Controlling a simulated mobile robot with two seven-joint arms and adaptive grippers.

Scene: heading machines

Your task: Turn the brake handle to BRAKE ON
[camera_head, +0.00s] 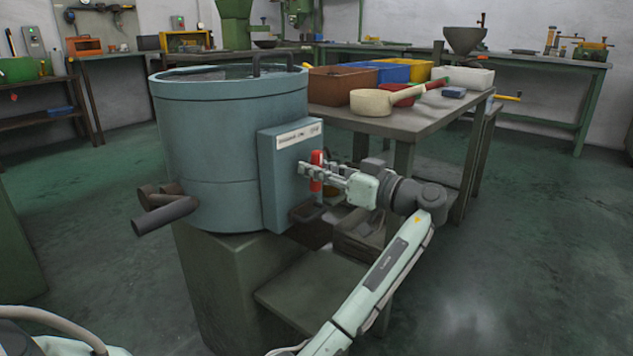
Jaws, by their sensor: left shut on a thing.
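The blue-grey drum machine (215,150) stands on a green-grey pedestal left of centre. A box-like panel (283,205) with a white label strip (299,135) is on its right front side; the lettering is too small to read. A red upright handle (315,182) shows at the panel's right edge. My left gripper (312,172) is shut on the red handle, reaching it from the right. Its fingers hide the middle of the handle. My right gripper is not in view.
A workbench (412,125) behind holds coloured bins (342,86) and a cream ladle (371,103). The floor to the right is clear.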

